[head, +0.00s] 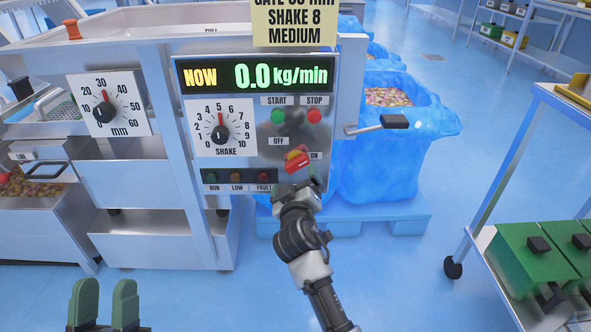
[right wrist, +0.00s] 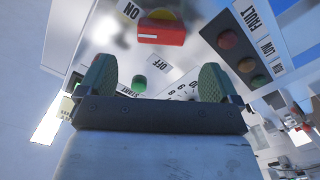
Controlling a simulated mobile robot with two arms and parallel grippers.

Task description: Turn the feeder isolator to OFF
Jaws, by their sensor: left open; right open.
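The feeder isolator (head: 297,158) is a red handle on a yellow base, low on the right of the control panel. OFF is printed to its upper left and ON to its right. In the right wrist view the red handle (right wrist: 161,32) lies level in the picture, its white line at the end towards ON. My right gripper (head: 299,187) is just below the isolator in the head view, its fingers hard to make out there. In the right wrist view its green-padded fingers (right wrist: 155,82) are apart and empty, with the handle beyond them. My left gripper (head: 105,302) is open and empty at the bottom left.
A green START button (head: 278,116) and red STOP button (head: 314,116) sit above the isolator. The SHAKE dial (head: 221,133) is to its left, the lamp row (head: 238,177) below. A lever (head: 380,125) sticks out right of the panel.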

